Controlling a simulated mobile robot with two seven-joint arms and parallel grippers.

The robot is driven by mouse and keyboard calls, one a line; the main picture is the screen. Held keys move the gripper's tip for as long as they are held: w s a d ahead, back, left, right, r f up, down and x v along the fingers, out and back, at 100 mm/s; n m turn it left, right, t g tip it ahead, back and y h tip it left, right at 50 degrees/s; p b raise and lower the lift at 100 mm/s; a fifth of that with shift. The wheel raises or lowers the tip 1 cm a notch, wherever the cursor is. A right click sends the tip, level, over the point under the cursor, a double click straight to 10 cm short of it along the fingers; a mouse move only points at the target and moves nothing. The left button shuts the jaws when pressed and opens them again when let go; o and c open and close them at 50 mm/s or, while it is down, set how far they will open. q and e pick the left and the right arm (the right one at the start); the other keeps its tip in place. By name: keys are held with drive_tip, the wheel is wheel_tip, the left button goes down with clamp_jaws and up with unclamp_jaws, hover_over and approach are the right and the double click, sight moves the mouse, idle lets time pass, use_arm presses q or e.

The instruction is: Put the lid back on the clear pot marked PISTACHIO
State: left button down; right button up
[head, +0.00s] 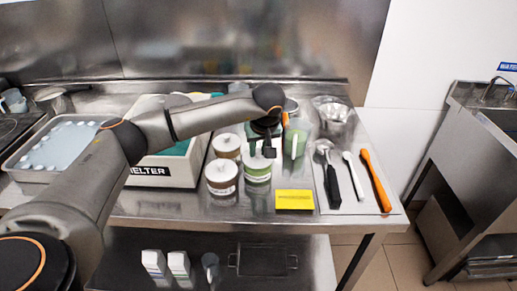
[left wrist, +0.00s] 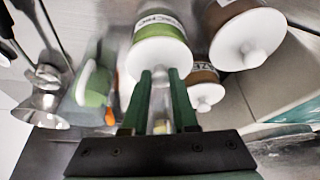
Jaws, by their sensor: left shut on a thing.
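The pot with green contents (head: 257,175) stands on the steel counter in the front row of pots. In the left wrist view its label (left wrist: 158,22) is blurred and partly cut off, with an ending that looks like "CHIO". A white lid (left wrist: 160,54) is at the pot's mouth; I cannot tell whether it is fully seated. My left gripper (head: 262,150) is above this pot and shut on the lid, apparently at its knob. In the left wrist view the green fingers (left wrist: 160,78) reach to the lid's top and partly hide the knob. My right gripper is not in view.
Brown pots with white knobbed lids stand close by, one beside (head: 221,178) and one behind (head: 227,146). A green jug (head: 296,141) and metal bowl (head: 333,110) are behind right. A white melter (head: 160,172) stands left.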

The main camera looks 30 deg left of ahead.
use_arm(q)
drive_tip(key=shift+c, duration=0.6)
unclamp_jaws()
drive_tip(key=shift+r, duration=0.1)
drive_tip(key=shift+r+p, duration=2.7)
drive_tip(key=shift+r, duration=0.8)
drive_tip(key=shift+f, duration=0.1)
drive_tip(key=shift+c, duration=0.4)
clamp_jaws()
drive_tip(key=shift+f, duration=0.2)
